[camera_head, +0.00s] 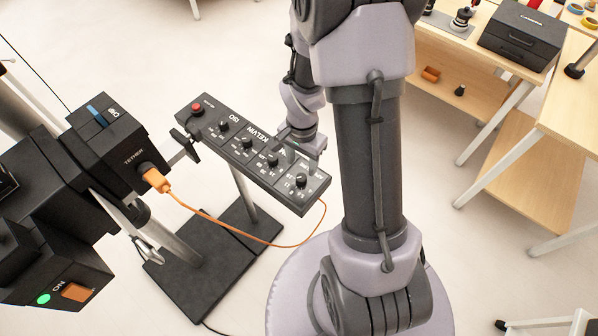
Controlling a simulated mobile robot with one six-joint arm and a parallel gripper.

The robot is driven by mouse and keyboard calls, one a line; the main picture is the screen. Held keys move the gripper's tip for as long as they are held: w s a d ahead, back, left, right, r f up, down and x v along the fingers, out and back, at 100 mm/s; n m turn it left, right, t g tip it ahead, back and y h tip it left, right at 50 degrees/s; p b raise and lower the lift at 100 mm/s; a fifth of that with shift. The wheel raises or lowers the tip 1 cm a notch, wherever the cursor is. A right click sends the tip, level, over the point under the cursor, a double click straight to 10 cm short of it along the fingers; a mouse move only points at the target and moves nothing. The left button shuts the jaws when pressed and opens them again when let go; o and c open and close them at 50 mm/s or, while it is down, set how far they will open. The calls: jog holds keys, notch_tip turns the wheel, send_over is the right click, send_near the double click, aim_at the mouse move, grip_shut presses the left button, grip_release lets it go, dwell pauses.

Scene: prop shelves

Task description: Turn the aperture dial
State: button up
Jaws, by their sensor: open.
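A dark control panel (218,152) on a stand carries a row of several black dials. The dial at its near right end (301,181) has small numbers around it, among them what looks like 11, so it may be the aperture dial; its label is too small to read surely. Another dial (273,160) sits just to its left. My gripper (290,150) is at the panel's far edge, close above the right-hand dials. Its jaws are open and partly hidden; I cannot tell whether they touch a dial.
A red button (197,109) is at the panel's left end. An orange cable (235,232) runs from the panel to a black camera body (118,150) on the left. Wooden shelves with a black case (522,38) stand at the right. Open floor lies between.

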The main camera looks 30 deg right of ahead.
aim_at(301, 177)
notch_tip(301, 177, down, 7)
jog(key=shift+r+b, duration=0.15)
jog(key=shift+b, duration=0.5)
jog(key=shift+c, duration=0.2)
grip_shut()
